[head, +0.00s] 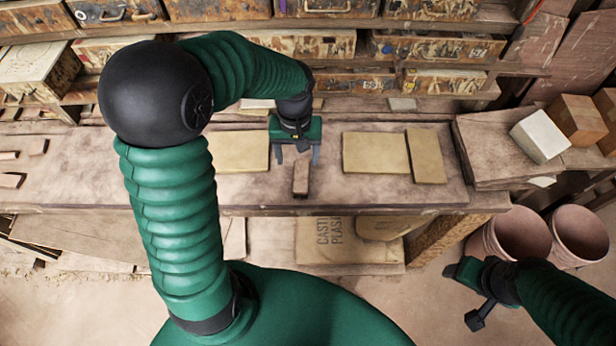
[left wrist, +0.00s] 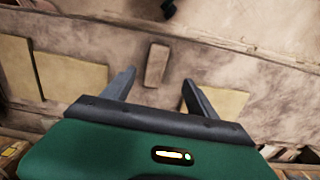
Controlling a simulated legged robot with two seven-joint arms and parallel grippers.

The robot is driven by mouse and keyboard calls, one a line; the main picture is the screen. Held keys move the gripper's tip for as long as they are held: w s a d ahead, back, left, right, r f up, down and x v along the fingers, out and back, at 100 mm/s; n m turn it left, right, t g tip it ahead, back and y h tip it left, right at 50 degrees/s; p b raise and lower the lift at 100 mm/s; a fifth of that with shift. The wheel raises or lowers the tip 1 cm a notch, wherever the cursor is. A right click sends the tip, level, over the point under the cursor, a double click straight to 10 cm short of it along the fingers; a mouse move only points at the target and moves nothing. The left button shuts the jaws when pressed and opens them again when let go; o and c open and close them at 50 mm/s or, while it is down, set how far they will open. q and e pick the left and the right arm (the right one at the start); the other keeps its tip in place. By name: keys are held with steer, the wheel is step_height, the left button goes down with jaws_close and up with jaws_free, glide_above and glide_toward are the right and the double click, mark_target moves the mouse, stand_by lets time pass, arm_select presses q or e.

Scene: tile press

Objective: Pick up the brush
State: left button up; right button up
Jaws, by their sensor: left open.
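A small brown oblong thing, which looks like the brush (head: 301,177), lies on the workbench near its front edge. Its bristles cannot be made out. It also shows in the left wrist view (left wrist: 157,64), just beyond and between my fingertips. My left gripper (head: 297,158) points down over the bench, open and empty, with a finger to each side of the brush's line. Its fingers also show in the left wrist view (left wrist: 158,80). My right gripper (head: 466,292) hangs at the lower right, away from the bench; its opening is unclear.
Yellowish flat tiles (head: 375,153) lie on the workbench (head: 75,182) to both sides of the left gripper. Wooden drawers (head: 445,48) line the back. A white block (head: 540,136) stands at the right. Buckets (head: 520,234) stand on the floor near my right arm.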

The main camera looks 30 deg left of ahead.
mark_target(301, 178)
arm_select(q)
steer(key=f, duration=0.8)
steer(key=shift+d+f, duration=0.1)
steer(key=shift+d, duration=0.15)
steer(key=f, duration=0.2)
steer(key=w+f, duration=0.1)
steer(key=f, duration=0.3)
steer(key=shift+w+a+p, duration=0.15)
steer(key=shift+a+p, duration=0.1)
steer(key=shift+p, duration=0.05)
steer(key=shift+r, duration=0.1)
jaws_close()
